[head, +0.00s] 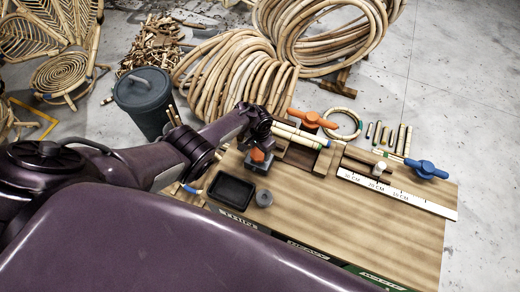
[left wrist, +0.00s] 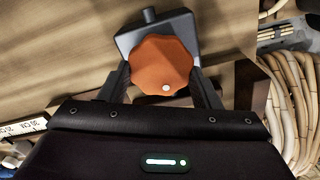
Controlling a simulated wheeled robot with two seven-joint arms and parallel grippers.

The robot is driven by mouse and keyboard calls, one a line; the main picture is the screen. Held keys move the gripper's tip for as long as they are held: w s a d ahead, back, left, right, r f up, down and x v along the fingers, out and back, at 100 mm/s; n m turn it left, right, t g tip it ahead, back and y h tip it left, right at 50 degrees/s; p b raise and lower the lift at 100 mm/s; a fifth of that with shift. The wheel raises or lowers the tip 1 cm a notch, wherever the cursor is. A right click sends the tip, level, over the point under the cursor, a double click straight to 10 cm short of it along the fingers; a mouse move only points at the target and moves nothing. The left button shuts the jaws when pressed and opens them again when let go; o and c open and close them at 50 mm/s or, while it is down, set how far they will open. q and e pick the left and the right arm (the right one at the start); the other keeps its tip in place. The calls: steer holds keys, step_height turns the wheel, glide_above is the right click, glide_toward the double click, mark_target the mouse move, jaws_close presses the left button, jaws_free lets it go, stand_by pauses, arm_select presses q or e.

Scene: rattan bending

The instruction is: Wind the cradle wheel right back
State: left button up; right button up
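The cradle wheel is an orange, scalloped knob (head: 257,156) with a pale dot near its rim, on a grey block (head: 263,168) at the bench's left part. In the left wrist view the orange wheel (left wrist: 161,64) fills the space before my left gripper (left wrist: 161,75), in front of its grey block (left wrist: 125,38). The two dark fingers stand open, one on each side of the wheel and close to its rim. I cannot tell whether they touch it. In the head view my left gripper (head: 262,134) is just behind the wheel, its fingers mostly hidden. My right gripper is out of view.
A black tray (head: 232,191) and a small grey ring (head: 264,198) lie in front of the wheel. Rattan poles (head: 300,134), orange (head: 313,119) and blue (head: 426,169) handles and a white ruler (head: 400,194) are to the right. The bench's front right (head: 370,225) is clear.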

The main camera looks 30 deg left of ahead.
mark_target(260, 152)
arm_select(q)
steer(key=o, duration=0.5)
steer(key=shift+c, duration=0.2)
step_height(260, 152, up, 8)
steer(key=p, duration=0.4)
steer(key=shift+p, duration=0.35)
steer(key=shift+f, duration=0.1)
